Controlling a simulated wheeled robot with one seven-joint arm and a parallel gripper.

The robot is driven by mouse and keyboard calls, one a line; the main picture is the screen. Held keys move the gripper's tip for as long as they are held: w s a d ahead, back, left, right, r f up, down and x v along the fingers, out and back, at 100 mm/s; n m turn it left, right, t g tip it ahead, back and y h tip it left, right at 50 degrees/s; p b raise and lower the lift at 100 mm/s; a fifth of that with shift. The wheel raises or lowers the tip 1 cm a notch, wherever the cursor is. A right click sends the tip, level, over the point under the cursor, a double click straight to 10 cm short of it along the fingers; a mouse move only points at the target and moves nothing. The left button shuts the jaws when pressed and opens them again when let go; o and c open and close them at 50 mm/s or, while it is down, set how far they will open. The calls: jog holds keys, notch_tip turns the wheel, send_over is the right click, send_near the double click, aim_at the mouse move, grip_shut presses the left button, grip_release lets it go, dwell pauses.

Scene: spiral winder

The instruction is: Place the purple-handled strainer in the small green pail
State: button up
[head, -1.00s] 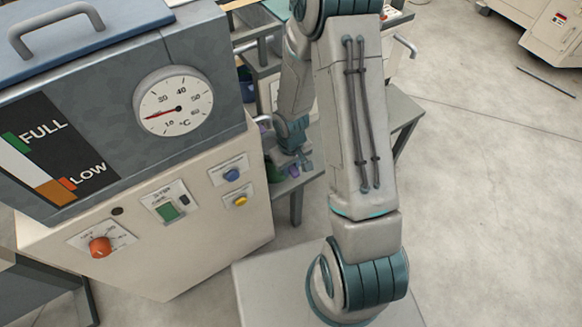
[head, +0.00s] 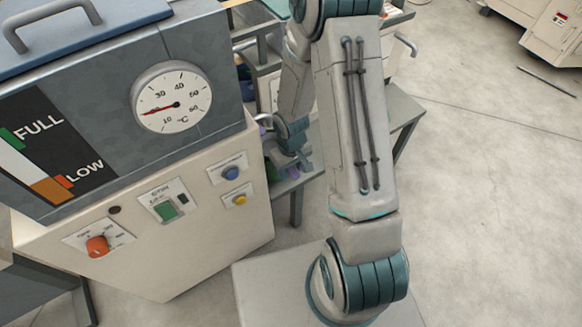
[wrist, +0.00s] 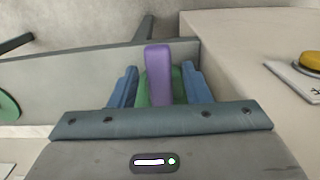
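In the wrist view, the strainer's purple handle (wrist: 158,75) stands between the two blue fingers of my gripper (wrist: 160,84). The fingers are apart, with a gap on each side of the handle. A green surface (wrist: 141,92) shows behind and below the handle, between the fingers; it looks like the small green pail, but its rim is mostly hidden. The strainer's bowl is not visible.
A cream machine (head: 150,235) with a dial and knobs stands close on the left; its side and yellow button (wrist: 312,62) are near my gripper on the right in the wrist view. Another green round thing (wrist: 8,106) lies at the left edge. Open floor (head: 490,190) is at right.

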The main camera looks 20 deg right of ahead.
jog(key=shift+r, duration=0.1)
notch_tip(320, 180, up, 13)
jog(key=p, duration=0.4)
jog(key=s+d+r+m+t, duration=0.1)
jog(key=s+r, duration=0.5)
jog(key=r, duration=0.3)
jog(key=s+r+m+t, duration=0.1)
jog(key=s+r+m, duration=0.1)
jog(key=s+r, duration=0.4)
notch_tip(320, 180, up, 5)
jog(key=shift+s+d+f+m, duration=0.2)
jog(key=shift+s+d+m, duration=0.1)
jog(key=shift+s+d, duration=0.1)
